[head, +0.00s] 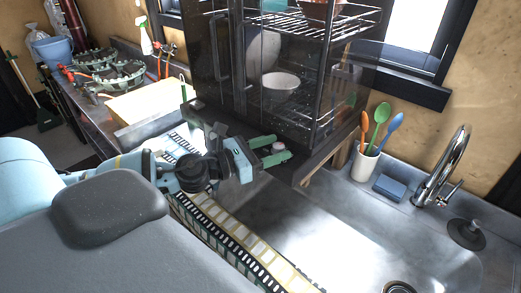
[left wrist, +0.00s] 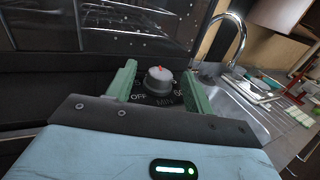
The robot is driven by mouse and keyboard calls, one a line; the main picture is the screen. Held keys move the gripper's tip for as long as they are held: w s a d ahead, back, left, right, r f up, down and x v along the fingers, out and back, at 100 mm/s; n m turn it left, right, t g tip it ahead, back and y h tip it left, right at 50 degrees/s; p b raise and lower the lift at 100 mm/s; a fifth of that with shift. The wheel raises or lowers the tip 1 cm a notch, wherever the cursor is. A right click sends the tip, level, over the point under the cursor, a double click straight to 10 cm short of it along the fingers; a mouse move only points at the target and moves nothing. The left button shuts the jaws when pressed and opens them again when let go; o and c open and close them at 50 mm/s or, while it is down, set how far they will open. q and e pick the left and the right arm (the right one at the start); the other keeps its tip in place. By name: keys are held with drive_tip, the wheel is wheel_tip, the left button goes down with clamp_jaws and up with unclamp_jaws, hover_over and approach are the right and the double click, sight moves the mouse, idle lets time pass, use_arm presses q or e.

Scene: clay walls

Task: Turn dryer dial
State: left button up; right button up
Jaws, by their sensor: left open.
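The dryer dial (head: 281,148) is a small light grey knob on the dark front base of the dish dryer (head: 241,104). In the left wrist view the dial (left wrist: 158,81) has a red mark on top, and "OFF" and "MIN" are printed around it. My left gripper (head: 270,151) is open, with its green fingers on either side of the dial. In the left wrist view there are gaps between the dial and the fingers (left wrist: 157,88). Whether the fingertips reach down around the knob is unclear. My right gripper does not show.
A white bowl (head: 281,80) sits inside the dryer behind its glass. To the right are a cup of coloured utensils (head: 365,162), a blue sponge (head: 389,187), a tap (head: 445,165) and the sink basin (head: 360,240). A yellowish board (head: 145,103) lies left of the dryer.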

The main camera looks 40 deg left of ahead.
use_arm(q)
drive_tip(key=shift+s+a+f, duration=0.2)
drive_tip(key=shift+s+a, duration=0.15)
drive_tip(key=shift+s, duration=0.35)
drive_tip(key=shift+s+a, duration=0.25)
drive_tip(key=shift+s, duration=0.3)
drive_tip(key=shift+v, duration=2.45)
drive_tip(key=shift+r, duration=0.2)
